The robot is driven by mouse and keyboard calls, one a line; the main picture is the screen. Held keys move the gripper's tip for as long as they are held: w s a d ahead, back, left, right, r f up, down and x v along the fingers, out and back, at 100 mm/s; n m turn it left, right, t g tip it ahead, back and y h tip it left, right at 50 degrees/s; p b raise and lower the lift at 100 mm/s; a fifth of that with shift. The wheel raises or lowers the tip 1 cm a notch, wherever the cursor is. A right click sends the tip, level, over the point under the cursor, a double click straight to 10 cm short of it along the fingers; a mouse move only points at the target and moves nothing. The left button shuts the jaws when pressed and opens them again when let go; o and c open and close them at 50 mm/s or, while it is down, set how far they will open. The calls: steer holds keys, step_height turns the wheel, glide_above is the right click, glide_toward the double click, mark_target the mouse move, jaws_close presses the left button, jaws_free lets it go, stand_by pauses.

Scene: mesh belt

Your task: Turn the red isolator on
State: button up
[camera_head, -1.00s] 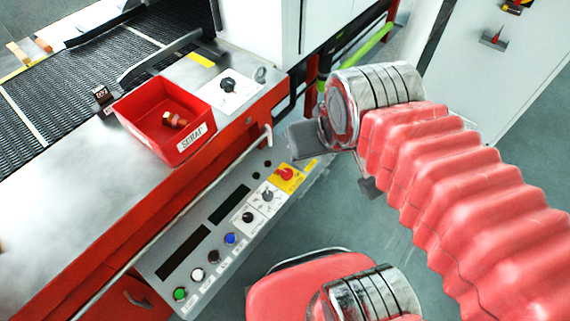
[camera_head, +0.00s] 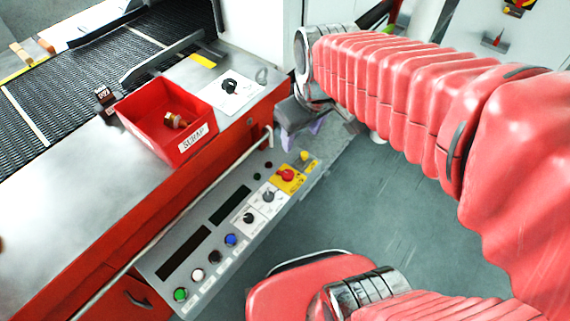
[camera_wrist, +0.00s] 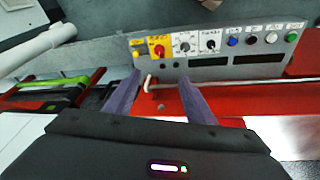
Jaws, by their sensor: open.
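A red rotary knob on a yellow plate (camera_head: 286,174) sits near the far right end of the grey control panel (camera_head: 190,262). In the wrist view the red knob (camera_wrist: 159,49) lies beyond the fingertips, roughly between them in the picture. Its exact switch position is too small to tell. My gripper (camera_wrist: 160,76) is open and empty, with its two purple fingers spread. In the head view my gripper (camera_head: 303,132) is by the far end of the panel, apart from the knob and partly hidden by my arm.
A yellow knob (camera_head: 304,156) is beside the red one, with dials and coloured buttons along the panel. A rail (camera_head: 190,205) runs beside the panel. A red bin (camera_head: 150,130) holding a brass fitting stands on the machine. A cabinet (camera_head: 465,60) at top right carries switches.

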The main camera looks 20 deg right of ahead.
steer(key=w+f+n+g, duration=0.2)
steer(key=w+f+n, duration=0.1)
steer(key=w+f, duration=0.35)
steer(key=n+g, duration=0.1)
steer(key=n, duration=0.2)
glide_above(288, 174)
step_height(288, 174, down, 9)
steer(key=shift+w+r, duration=0.1)
step_height(288, 174, down, 14)
steer(key=shift+r, duration=0.1)
stand_by(0.4)
steer(key=shift+c, duration=0.2)
